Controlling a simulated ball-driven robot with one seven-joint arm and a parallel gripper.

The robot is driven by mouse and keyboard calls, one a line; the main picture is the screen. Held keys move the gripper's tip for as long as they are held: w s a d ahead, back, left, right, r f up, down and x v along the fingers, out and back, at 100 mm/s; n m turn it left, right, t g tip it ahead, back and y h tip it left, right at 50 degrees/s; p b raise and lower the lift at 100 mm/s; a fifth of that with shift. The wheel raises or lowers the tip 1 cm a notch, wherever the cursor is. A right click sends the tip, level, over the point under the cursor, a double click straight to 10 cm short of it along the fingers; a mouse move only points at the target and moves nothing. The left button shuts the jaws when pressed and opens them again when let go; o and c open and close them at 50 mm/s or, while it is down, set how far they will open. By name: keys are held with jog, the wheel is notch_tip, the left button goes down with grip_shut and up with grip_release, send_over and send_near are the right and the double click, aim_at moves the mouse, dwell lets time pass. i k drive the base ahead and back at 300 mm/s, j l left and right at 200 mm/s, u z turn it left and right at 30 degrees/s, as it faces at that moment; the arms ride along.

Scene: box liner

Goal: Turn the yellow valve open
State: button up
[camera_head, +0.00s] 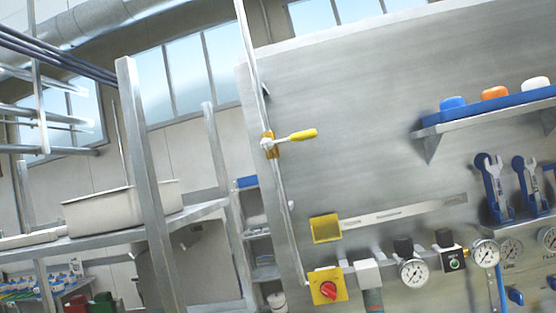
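The yellow valve (270,145) sits on a thin metal pipe along the left part of a grey metal panel. Its yellow-tipped lever (301,136) points right and slightly up, across the line of the pipe. My gripper does not show in this view, and nothing is seen touching the lever.
The view is tilted. Below the valve are a yellow box (325,229), a red knob (328,290) on a yellow plate, and gauges (413,272). A shelf (487,123) with coloured caps and hung wrenches (494,178) are right. A metal post (147,180) stands left. The panel around the lever is clear.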

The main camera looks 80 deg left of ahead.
aim_at(268, 144)
jog(key=u, duration=1.8)
